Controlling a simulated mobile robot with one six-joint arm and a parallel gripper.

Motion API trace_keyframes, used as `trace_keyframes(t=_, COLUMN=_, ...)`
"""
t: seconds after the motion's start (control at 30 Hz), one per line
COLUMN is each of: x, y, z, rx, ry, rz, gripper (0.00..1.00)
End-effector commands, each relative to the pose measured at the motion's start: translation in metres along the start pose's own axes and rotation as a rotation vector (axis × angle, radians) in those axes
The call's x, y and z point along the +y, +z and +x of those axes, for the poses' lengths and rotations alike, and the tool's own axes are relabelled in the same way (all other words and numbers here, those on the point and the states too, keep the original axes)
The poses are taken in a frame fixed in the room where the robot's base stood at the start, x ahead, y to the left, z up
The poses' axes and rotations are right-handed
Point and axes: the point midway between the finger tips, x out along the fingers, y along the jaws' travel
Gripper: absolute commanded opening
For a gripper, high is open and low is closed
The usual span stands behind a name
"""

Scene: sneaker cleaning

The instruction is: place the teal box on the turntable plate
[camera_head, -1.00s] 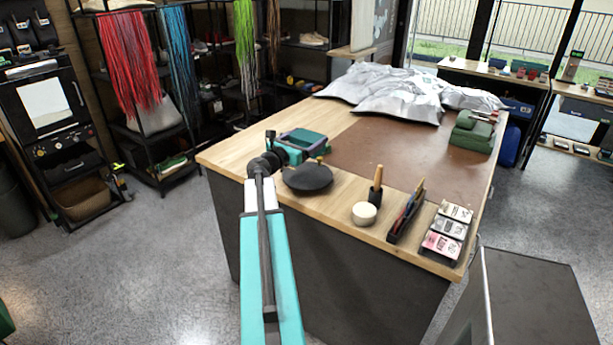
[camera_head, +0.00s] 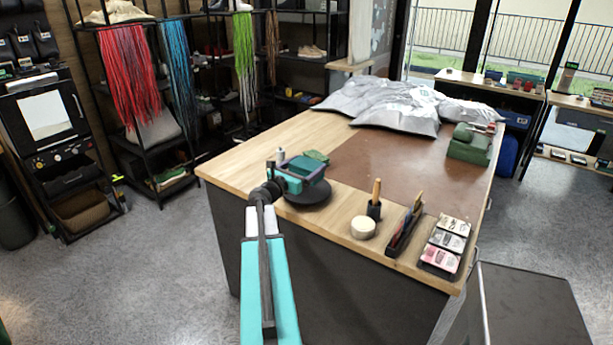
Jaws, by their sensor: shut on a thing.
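The teal box (camera_head: 303,169) is over the turntable plate (camera_head: 311,197), a dark round disc near the front left edge of the workbench. The box hides the plate's back part. My gripper (camera_head: 284,181) reaches in from the left front and is shut on the near left side of the box. My dark wrist partly hides the fingers. I cannot tell whether the box's underside touches the plate or hangs just above it.
A small bottle (camera_head: 281,156) and a green item (camera_head: 316,155) stand close behind the box. To the right are a round cream pot (camera_head: 363,227), a brush holder (camera_head: 374,209), a dark tool tray (camera_head: 399,242) and a card rack (camera_head: 445,244). The brown mat (camera_head: 390,165) is mostly clear.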

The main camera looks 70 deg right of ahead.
Motion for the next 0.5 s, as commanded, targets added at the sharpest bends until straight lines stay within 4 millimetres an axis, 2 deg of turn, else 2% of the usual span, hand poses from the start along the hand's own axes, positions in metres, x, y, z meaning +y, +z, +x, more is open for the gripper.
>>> trace_keyframes(t=0.5, x=-0.0008, y=-0.0079, z=0.001, rx=-0.001, ry=-0.002, rz=-0.001, gripper=0.53)
